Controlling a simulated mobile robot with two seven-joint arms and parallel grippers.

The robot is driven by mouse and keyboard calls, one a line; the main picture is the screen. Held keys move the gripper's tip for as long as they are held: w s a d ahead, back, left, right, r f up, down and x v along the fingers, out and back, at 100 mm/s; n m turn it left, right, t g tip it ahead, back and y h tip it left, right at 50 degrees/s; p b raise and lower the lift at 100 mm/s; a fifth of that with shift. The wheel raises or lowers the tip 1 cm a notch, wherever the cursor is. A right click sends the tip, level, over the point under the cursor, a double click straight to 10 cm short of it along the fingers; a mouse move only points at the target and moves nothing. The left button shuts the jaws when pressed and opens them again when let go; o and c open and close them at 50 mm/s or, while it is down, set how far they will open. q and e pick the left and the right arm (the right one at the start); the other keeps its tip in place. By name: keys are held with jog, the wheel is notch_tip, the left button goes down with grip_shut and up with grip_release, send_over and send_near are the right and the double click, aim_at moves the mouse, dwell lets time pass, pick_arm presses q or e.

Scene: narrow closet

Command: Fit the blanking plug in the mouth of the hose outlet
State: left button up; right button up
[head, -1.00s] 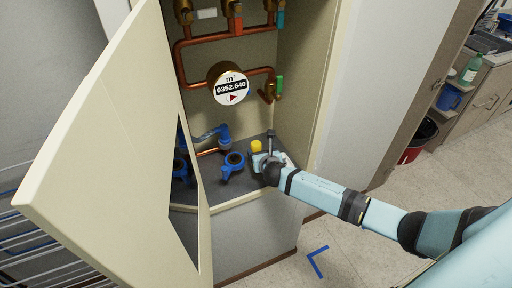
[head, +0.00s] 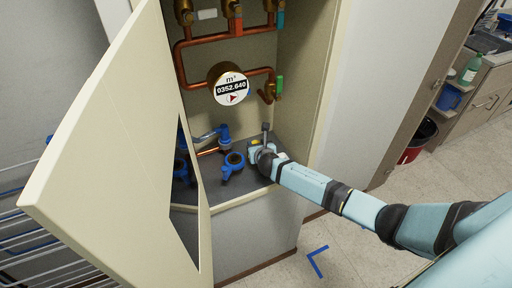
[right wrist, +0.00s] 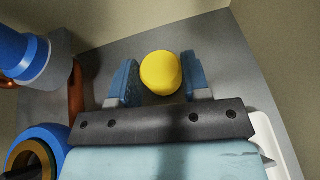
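The yellow blanking plug (right wrist: 160,73) stands on the grey cabinet floor, between the fingertips of my right gripper (right wrist: 161,78) in the right wrist view. The fingers are open, with small gaps at its sides; I cannot see firm contact. In the head view the right gripper (head: 257,147) hides the plug. The hose outlet seems to be the blue ring-mouthed fitting (head: 233,160) just left of the gripper. Its dark, open mouth also shows at lower left in the right wrist view (right wrist: 38,155). My left gripper is not in view.
The open cabinet door (head: 110,140) stands at left. Copper pipes and the round meter (head: 229,85) are above the floor. A blue valve (head: 216,134) and another blue fitting (head: 180,168) sit left of the outlet. The cabinet's right wall (head: 305,80) is close to my arm.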

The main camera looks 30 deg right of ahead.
jog(key=shift+s+r, duration=0.1)
jog(key=shift+r, duration=0.05)
jog(key=shift+s+r, duration=0.1)
jog(key=shift+r, duration=0.1)
notch_tip(320, 180, up, 7)
jog(key=shift+f, duration=0.1)
jog(key=s+a+r+p, duration=0.1)
jog(key=s+r+p, duration=0.1)
jog(key=s, duration=1.7)
jog(key=shift+s+r, duration=0.25)
jog(key=shift+s, duration=0.05)
jog(key=shift+w+a, duration=0.1)
